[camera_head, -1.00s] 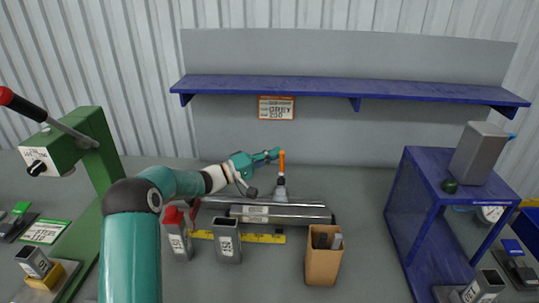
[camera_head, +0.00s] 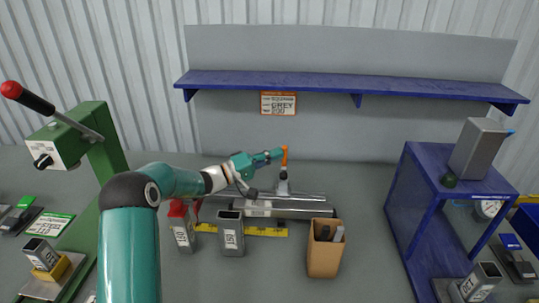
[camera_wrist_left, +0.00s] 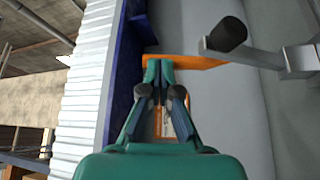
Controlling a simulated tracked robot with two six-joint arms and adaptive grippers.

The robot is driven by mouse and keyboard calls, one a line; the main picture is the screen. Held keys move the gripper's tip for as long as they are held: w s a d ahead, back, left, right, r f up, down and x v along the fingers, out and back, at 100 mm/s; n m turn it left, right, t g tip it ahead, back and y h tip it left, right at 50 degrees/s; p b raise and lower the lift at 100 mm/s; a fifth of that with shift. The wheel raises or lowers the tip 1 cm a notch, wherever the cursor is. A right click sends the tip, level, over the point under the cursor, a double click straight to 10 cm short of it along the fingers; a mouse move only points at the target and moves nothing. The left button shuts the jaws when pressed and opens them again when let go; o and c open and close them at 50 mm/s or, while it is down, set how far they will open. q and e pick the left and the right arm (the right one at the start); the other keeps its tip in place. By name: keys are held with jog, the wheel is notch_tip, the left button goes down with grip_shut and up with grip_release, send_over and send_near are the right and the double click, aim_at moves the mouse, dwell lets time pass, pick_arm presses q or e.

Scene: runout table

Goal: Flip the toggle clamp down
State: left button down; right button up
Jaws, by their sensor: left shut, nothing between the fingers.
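The toggle clamp (camera_head: 283,185) stands behind the metal bars, with its orange handle (camera_head: 284,157) pointing up. In the left wrist view the orange handle (camera_wrist_left: 195,62) runs across just beyond my fingertips, and the grey metal linkage (camera_wrist_left: 285,60) with a dark tip is at the right. My left gripper (camera_head: 279,154) is shut and empty, with its fingertips at the upper part of the handle. It also shows in the left wrist view (camera_wrist_left: 158,68). Whether the fingers touch the handle I cannot tell. My right gripper is not in view.
Metal bars (camera_head: 300,212) lie in front of the clamp. A green press (camera_head: 110,150) is at left, a blue stand (camera_head: 430,165) at right, a blue shelf (camera_head: 340,88) behind.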

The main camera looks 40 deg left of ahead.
pick_arm(q)
jog(key=shift+w+d, duration=0.1)
jog(key=shift+d, duration=0.1)
dwell(0.4)
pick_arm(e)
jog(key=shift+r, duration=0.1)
pick_arm(q)
jog(key=s+a, duration=0.6)
jog(key=a, duration=0.2)
jog(key=shift+f, duration=0.25)
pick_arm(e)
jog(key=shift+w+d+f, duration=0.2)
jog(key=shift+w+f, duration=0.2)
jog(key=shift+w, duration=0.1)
pick_arm(q)
jog(key=shift+w+d, duration=0.1)
